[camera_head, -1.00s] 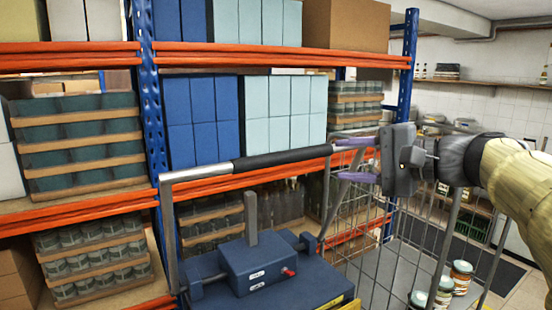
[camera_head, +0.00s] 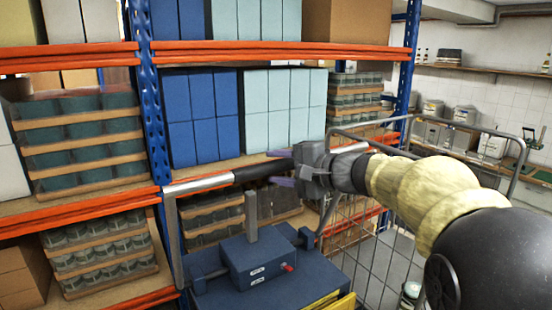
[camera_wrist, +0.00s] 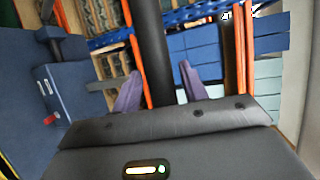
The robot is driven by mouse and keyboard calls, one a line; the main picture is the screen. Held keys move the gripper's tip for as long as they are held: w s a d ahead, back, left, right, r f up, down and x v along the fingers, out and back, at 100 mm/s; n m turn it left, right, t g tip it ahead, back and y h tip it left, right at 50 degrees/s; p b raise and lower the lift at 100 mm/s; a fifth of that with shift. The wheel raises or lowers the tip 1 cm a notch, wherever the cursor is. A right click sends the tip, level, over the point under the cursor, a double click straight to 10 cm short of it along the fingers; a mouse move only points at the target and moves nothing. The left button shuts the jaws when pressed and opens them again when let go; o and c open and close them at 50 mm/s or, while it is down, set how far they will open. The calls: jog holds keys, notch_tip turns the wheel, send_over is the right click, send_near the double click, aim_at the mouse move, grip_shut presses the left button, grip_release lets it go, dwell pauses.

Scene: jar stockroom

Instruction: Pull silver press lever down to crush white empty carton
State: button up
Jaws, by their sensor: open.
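The silver press lever (camera_head: 205,184) is a U-shaped bar with a black grip, raised level above the blue press (camera_head: 262,262). My gripper (camera_head: 279,168) is open at the right part of the black grip, its purple fingers above and below it in the head view. In the wrist view the black grip (camera_wrist: 153,45) runs between the two spread fingers of my gripper (camera_wrist: 160,74). I cannot tell whether either finger touches it. I cannot make out the white carton in either view.
A blue and orange rack (camera_head: 152,110) with boxes and jar trays stands close behind the press. A wire cage trolley (camera_head: 385,262) stands to the right of the press, below and behind my arm. A wall shelf is at the far right.

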jog(key=shift+w+a+f, duration=0.1)
jog(key=shift+w+a, duration=0.2)
jog(key=shift+a, duration=0.1)
grip_shut()
jog(key=shift+s+d+f+b, duration=0.1)
jog(key=shift+f+b, duration=0.05)
jog(key=shift+b, duration=0.2)
